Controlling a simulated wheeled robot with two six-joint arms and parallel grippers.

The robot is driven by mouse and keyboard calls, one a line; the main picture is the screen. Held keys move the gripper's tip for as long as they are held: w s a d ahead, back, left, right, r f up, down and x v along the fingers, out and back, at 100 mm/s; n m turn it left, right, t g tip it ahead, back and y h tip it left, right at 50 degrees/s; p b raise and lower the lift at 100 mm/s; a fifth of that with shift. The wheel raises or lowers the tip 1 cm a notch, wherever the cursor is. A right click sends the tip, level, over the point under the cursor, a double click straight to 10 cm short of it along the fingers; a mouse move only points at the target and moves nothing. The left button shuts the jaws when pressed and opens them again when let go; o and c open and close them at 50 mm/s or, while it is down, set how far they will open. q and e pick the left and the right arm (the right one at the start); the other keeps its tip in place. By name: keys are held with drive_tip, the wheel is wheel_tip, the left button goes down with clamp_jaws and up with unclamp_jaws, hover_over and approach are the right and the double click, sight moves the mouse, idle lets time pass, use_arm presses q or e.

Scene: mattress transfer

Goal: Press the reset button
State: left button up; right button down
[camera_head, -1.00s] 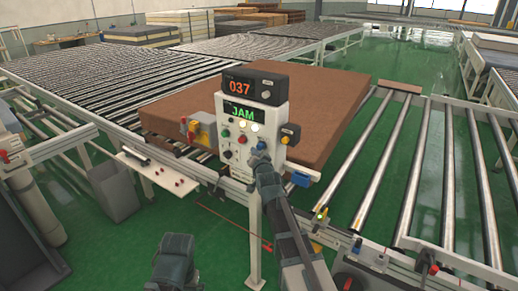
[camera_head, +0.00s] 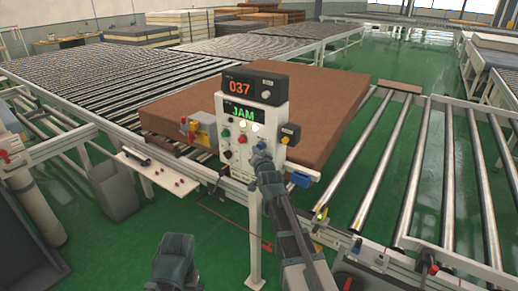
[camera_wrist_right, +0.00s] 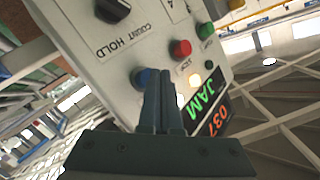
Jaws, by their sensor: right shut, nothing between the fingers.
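The white control panel (camera_head: 240,170) stands in the middle of the head view, with a green JAM screen (camera_head: 241,112) and a display reading 037 (camera_head: 240,87). It carries green, red and white buttons and a blue button (camera_head: 261,145). The blue button also shows in the right wrist view (camera_wrist_right: 142,77), close to my fingertips; I cannot tell whether they touch. No reset label is readable. My right gripper (camera_head: 262,156) is shut and empty at the panel's front, also in the wrist view (camera_wrist_right: 162,80). My left gripper (camera_head: 175,262) is low in view, its fingers unclear.
A brown mattress (camera_head: 310,105) lies on the rollers behind the panel. A yellow and grey switch box (camera_head: 203,131) is at the panel's left. A black knob (camera_wrist_right: 112,9) marked COUNT HOLD is near the gripper. Rollers (camera_head: 420,160) fill the right; green floor is open in front.

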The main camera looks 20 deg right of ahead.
drive_tip(key=shift+w+d, duration=0.55)
drive_tip(key=shift+d, duration=0.1)
idle(1.2)
drive_tip(key=shift+s+a, duration=0.8)
drive_tip(key=shift+a, duration=0.2)
drive_tip(key=shift+s+a, duration=0.8)
drive_tip(key=shift+a, duration=0.2)
drive_tip(key=shift+s+a, duration=0.75)
drive_tip(key=shift+a, duration=0.2)
drive_tip(key=shift+f, duration=0.1)
